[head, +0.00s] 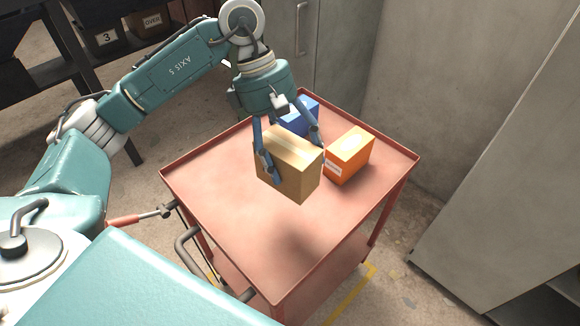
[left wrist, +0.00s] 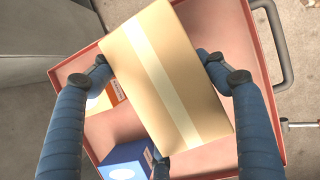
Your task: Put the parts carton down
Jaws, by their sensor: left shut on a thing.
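The parts carton (head: 291,166) is a tan cardboard box with a paler tape strip. My left gripper (head: 290,150) is shut on it, one finger on each side. The carton hangs above the red cart top (head: 222,178), with a dark shadow on the surface below and in front of it. My right gripper does not show.
An orange box (head: 350,153) stands on the cart just right of the carton. A blue box (head: 299,116) stands behind, partly hidden by the gripper. The cart's front and left surface is clear, with a low raised rim. A grey cabinet (head: 505,170) stands to the right.

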